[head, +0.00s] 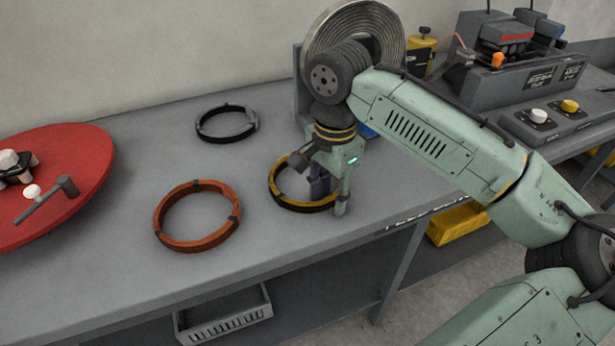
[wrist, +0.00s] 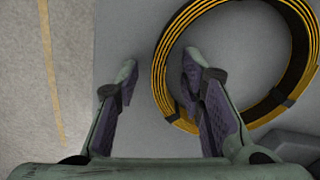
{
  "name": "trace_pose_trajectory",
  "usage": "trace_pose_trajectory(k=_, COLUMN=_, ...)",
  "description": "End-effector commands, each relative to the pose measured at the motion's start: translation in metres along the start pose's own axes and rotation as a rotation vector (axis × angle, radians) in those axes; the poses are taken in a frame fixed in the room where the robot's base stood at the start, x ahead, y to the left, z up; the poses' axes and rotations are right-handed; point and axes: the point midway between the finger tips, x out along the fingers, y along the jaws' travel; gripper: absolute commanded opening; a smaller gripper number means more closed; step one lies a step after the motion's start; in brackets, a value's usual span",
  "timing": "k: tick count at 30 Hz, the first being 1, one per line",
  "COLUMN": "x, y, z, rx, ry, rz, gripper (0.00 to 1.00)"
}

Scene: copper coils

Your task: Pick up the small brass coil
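The small brass coil (head: 291,204) is a yellow ring with black bands, lying flat on the grey bench near its front edge. My gripper (head: 329,194) is over the coil's right side in the head view and partly hides it. In the wrist view my gripper (wrist: 158,72) is open, with the coil (wrist: 159,76) to the right. The left finger is outside the ring and the right finger is over its opening. A stretch of the rim lies between the fingers with gaps on both sides. I cannot tell how far below the rim the fingertips reach.
An orange copper coil (head: 196,244) lies to the left and a dark coil (head: 226,136) farther back. A red round plate (head: 70,160) is at far left. A large metal coil (head: 322,28) stands behind my arm. The bench (head: 130,270) is clear between coils.

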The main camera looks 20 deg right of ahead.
Motion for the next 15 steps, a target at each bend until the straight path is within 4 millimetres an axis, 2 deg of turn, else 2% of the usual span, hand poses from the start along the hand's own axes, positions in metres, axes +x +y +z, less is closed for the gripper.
trace_pose_trajectory(k=5, x=0.0002, y=-0.0001, z=0.0, rx=0.0, ry=0.0, rz=0.0, gripper=0.35)
trace_pose_trajectory(k=15, x=-0.0001, y=-0.0001, z=0.0, rx=-0.001, ry=0.0, rz=0.0, gripper=0.12)
